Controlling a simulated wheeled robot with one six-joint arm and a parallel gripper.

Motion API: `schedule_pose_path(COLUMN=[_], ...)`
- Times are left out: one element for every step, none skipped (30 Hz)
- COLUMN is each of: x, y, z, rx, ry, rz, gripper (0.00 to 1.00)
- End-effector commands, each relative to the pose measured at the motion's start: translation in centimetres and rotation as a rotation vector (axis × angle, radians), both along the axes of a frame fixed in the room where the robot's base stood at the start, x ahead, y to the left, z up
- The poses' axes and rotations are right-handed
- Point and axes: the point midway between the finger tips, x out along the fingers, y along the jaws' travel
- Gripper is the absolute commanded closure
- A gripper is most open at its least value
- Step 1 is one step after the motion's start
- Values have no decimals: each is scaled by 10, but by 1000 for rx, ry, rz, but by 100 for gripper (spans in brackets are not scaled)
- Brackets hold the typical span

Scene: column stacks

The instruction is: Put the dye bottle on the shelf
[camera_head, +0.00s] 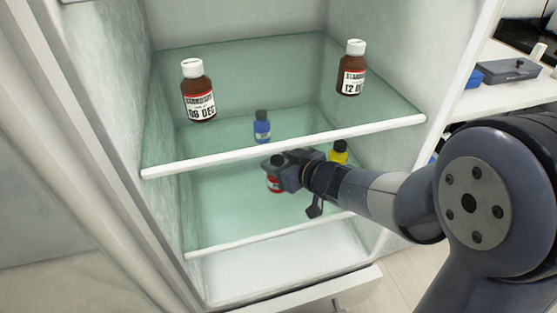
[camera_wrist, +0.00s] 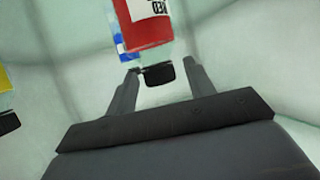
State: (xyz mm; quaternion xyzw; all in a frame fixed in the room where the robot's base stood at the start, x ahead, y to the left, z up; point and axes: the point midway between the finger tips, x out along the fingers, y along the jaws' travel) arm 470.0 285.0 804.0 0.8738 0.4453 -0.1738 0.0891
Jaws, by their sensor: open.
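A small red bottle (camera_head: 275,185) with a black cap and a white label stands on the lower glass shelf (camera_head: 228,238) inside a white cabinet. In the wrist view the red bottle (camera_wrist: 148,28) appears cap-down, with its black cap between my two fingertips. My gripper (camera_head: 274,162) is open around the cap level and partly hides the bottle in the head view. I cannot tell whether the fingers touch the cap. A blue bottle (camera_head: 262,128) stands further back, seen through the upper glass. A yellow bottle (camera_head: 339,152) stands to the right, partly behind my arm.
The upper glass shelf (camera_head: 285,140) is close above my gripper, with a white front edge. Two brown bottles with white caps stand on it, one at left (camera_head: 198,95) and one at right (camera_head: 351,72). The lower shelf's left front is clear. The cabinet's side walls bound the space.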

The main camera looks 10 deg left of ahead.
Motion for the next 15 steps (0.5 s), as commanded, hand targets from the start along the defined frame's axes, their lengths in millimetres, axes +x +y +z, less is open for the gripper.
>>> schedule_pose_path(x=[-4,-7,-12,-16,-19,-24,-28,-32,-36,-40,-43,-47,-49,-51,-54], y=[-8,-12,-18,-24,-29,-36,-41,-46,-53,-57,-61,-66,-69,-73,-76], z=[7,10,13,17,19,23,25,28,31,33,35,37,39,40,41], rx=[0,-1,0,0,-1,0,0,-1,0,-1,0,0,0,0,0], ry=[0,-1,0,-1,-1,-2,-1,-2,-2,-1,-1,0,0,-1,-1], rz=[-4,-4,-4,-5,-5,-6,-5,-5,-6,-5,-5,-5,-4,-5,-4], gripper=[49,49,49,49,49,49,49,49,49,49,49,49,49,49,49])
